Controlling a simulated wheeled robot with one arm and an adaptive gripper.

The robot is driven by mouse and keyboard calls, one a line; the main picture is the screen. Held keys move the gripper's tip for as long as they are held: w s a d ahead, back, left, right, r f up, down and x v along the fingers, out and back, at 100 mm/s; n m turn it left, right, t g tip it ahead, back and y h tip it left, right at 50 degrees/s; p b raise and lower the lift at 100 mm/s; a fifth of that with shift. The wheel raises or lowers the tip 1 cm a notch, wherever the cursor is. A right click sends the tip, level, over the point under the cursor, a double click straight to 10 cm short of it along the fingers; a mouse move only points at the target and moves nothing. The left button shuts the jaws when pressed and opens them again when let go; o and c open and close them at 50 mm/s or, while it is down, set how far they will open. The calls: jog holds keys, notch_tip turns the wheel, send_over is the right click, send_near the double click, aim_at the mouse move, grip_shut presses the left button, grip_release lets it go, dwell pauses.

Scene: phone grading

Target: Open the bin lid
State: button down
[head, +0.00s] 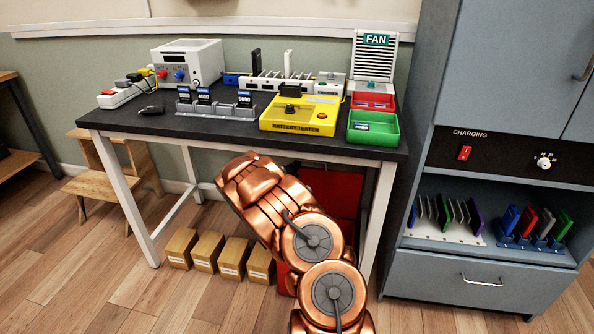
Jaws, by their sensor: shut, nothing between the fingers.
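A red bin (347,188) stands on the floor under the right part of the table, mostly hidden behind my copper arm. Only red patches of it show to the right of the arm and low on its left. I cannot tell the lid from the body, nor whether the lid is open or shut. My arm reaches up from the bottom of the head view and crosses in front of the bin. My gripper's fingers do not show, so its place relative to the lid is hidden.
A black-topped table (135,121) carries a yellow tester (290,116), a green tray (368,137), a red tray and other devices. A grey cabinet (440,272) stands close on the right.

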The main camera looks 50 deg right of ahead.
jog(key=p+v, duration=0.1)
jog(key=v, duration=1)
jog(key=shift+p, duration=0.35)
jog(key=shift+s, duration=0.1)
